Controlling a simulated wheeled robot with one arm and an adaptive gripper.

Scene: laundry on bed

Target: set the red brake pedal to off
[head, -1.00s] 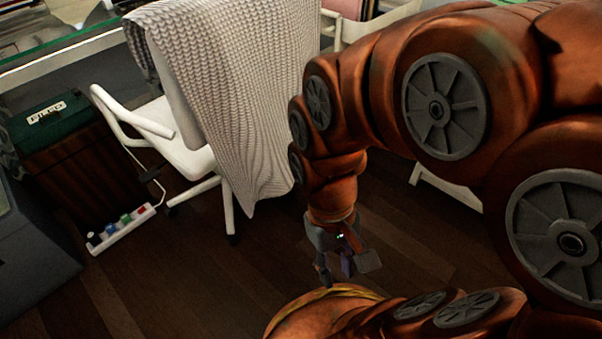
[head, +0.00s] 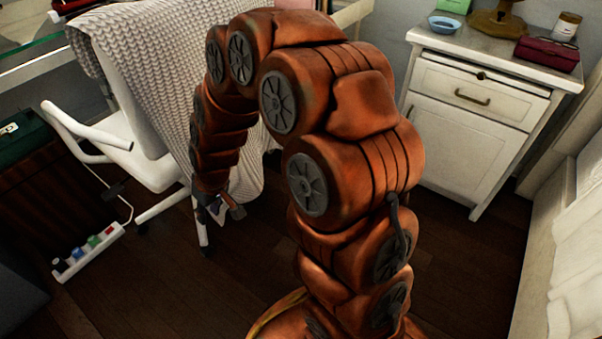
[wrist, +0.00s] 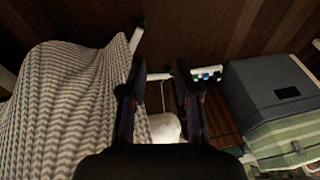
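No clear brake pedal shows in either view. A small red piece (head: 109,230) sits at one end of a white power strip (head: 90,254) on the floor at the left, beside green, blue and black pieces. The strip also shows in the wrist view (wrist: 196,72), beyond the fingers and slightly right; its red part cannot be made out there. My gripper (head: 219,212) hangs low beside the chair, to the right of the strip and apart from it. In the wrist view my gripper (wrist: 159,72) has its two dark fingers spread, with nothing held between them.
A white chair (head: 140,165) draped with a knitted blanket (head: 150,60) stands close to my gripper. A dark box with a green top (head: 25,140) is left of it. A white cabinet (head: 465,120) stands at the right. Dark wooden floor (head: 160,290) lies open in front.

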